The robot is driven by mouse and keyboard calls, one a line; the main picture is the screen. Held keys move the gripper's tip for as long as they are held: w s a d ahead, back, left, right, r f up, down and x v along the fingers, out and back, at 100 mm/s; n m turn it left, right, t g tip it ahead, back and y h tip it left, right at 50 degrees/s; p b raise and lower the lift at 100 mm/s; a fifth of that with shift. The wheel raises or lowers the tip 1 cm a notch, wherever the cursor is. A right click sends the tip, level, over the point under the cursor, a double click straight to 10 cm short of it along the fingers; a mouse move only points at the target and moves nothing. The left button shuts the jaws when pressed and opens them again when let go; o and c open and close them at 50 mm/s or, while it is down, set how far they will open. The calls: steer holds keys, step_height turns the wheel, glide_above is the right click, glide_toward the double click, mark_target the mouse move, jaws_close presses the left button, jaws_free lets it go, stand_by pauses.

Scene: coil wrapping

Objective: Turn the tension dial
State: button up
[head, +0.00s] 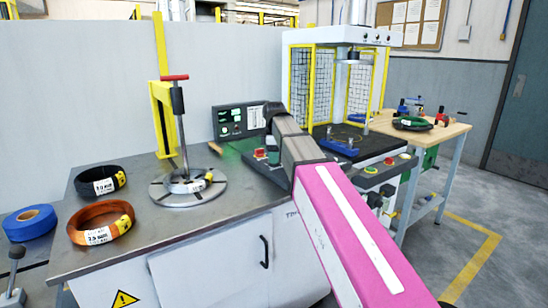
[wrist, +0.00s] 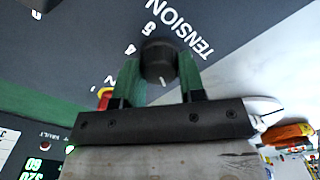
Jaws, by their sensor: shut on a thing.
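The tension dial (wrist: 157,64) is a dark round knob on a dark grey panel (wrist: 75,45) in the wrist view. White numbers and the word TENSION are printed beside it, and a short white mark shows on the knob. My gripper (wrist: 158,72) has its two green fingers on either side of the knob, shut on it. In the head view the control panel (head: 230,122) with green displays stands at the back of the steel bench; my arm hides the dial and the gripper there.
On the bench (head: 150,225) lie a black coil (head: 100,181), an orange-brown coil (head: 100,222) and a round wrapping plate (head: 160,195) with a tall red-handled post (head: 180,120). A blue roll (head: 30,223) is at the left. A yellow-framed press (head: 300,85) stands right of the panel.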

stand_by(0.4)
steer(key=o, duration=0.9)
steer(key=shift+r, duration=0.1)
step_height(320, 180, up, 11)
steer(key=shift+f, duration=0.15)
